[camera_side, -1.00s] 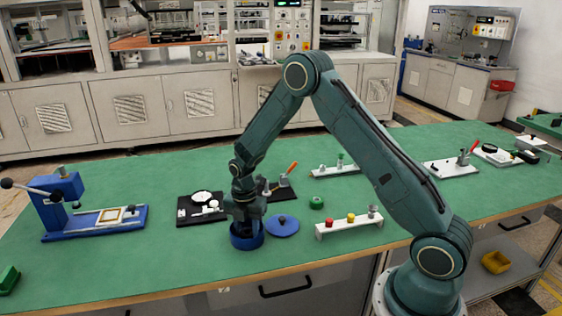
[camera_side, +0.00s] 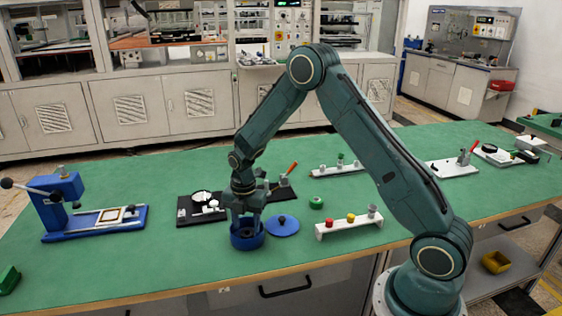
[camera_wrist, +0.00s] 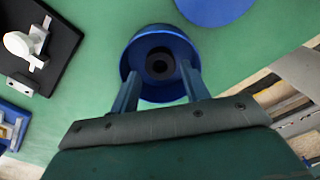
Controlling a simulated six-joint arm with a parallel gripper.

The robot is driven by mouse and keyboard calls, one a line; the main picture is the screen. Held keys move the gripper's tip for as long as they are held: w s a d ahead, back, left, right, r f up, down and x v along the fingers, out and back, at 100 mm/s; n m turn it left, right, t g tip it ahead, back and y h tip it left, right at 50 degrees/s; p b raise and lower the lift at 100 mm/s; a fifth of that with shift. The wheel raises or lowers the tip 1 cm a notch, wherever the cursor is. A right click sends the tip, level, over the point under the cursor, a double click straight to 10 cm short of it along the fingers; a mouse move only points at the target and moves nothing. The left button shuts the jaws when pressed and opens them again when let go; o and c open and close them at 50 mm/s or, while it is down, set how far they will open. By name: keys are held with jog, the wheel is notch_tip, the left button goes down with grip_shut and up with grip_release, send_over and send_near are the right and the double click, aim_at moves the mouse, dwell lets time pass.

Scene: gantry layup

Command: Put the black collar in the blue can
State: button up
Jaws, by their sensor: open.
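The blue can (camera_side: 247,240) stands open on the green table near its front edge; in the wrist view it shows from above (camera_wrist: 150,90). The black collar (camera_wrist: 160,65) lies inside the can, a dark ring with a hole in its middle. My gripper (camera_side: 246,218) is just above the can. In the wrist view its two fingers (camera_wrist: 160,88) are spread apart on either side of the collar, with a gap between each finger and the collar. The blue lid (camera_side: 282,225) with a dark knob lies flat to the right of the can.
A black board with white parts (camera_side: 202,208) is left of the can. A white rack (camera_side: 348,225) with red and yellow pieces and a green ring (camera_side: 316,202) are to the right.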

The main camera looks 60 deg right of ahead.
notch_tip(320, 180, up, 10)
dwell(0.5)
dwell(0.5)
jog(key=s+a+r+m+t, duration=0.1)
jog(key=s+a+r+m, duration=0.1)
jog(key=s+r+m, duration=0.5)
jog(key=s+a+r+m+t, duration=0.25)
jog(key=s+r, duration=0.25)
jog(key=r, duration=0.3)
jog(key=s+a+r+m+t, duration=0.2)
jog(key=s+a+r+m, duration=0.1)
jog(key=s+m, duration=0.8)
jog(key=s, duration=0.5)
jog(key=shift+s+a, duration=0.15)
jog(key=shift+s, duration=0.1)
